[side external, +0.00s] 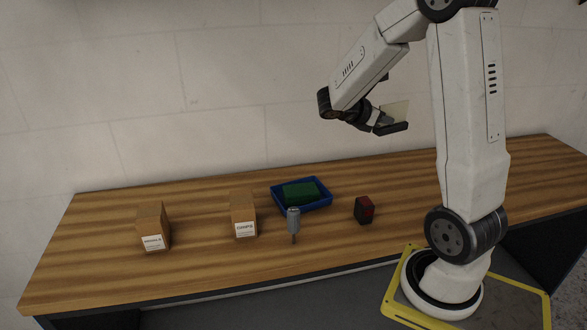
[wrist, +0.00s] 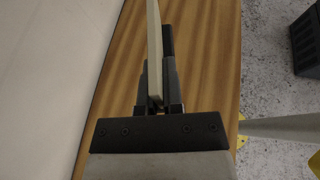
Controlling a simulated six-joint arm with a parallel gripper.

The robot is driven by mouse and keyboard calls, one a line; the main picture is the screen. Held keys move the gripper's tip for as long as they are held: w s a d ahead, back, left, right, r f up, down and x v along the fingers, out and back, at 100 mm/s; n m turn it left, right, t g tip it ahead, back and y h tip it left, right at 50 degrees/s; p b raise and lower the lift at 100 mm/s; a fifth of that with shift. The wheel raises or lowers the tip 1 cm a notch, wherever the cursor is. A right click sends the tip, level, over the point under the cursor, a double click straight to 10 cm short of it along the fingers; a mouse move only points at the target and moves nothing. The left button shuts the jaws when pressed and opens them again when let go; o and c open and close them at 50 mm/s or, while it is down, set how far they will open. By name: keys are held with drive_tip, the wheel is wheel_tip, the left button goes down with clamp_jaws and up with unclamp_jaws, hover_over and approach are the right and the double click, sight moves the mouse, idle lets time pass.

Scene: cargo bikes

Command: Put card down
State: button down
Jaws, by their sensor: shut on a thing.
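A thin cream-coloured card (side external: 396,112) is held in my gripper (side external: 387,123), high above the right part of the wooden table (side external: 110,222). In the wrist view the card (wrist: 154,45) shows edge-on, standing up between the fingers of my gripper (wrist: 157,88). The gripper is shut on the card. Bare wooden table top lies below it in the wrist view. The card's face is hidden in the wrist view, and any print on it is too small to read.
Two brown boxes with white labels, left (side external: 153,228) and middle (side external: 243,214), stand on the table. A blue tray (side external: 322,206) holds a green block (side external: 301,191). A grey tool (side external: 293,222) and a dark red-and-black block (side external: 364,209) stand nearby. Table's far left is clear.

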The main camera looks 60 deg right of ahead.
drive_tip(key=d+r+n+t+h, duration=0.1)
drive_tip(key=d+r+n+t, duration=0.1)
drive_tip(key=d+r, duration=0.1)
wheel_tip(320, 180, down, 15)
drive_tip(key=shift+f, duration=0.15)
idle(0.6)
drive_tip(key=shift+w+f, duration=0.1)
drive_tip(key=shift+f, duration=0.05)
drive_tip(key=shift+f, duration=2.05)
drive_tip(key=shift+f, duration=1.8)
drive_tip(key=shift+f, duration=0.6)
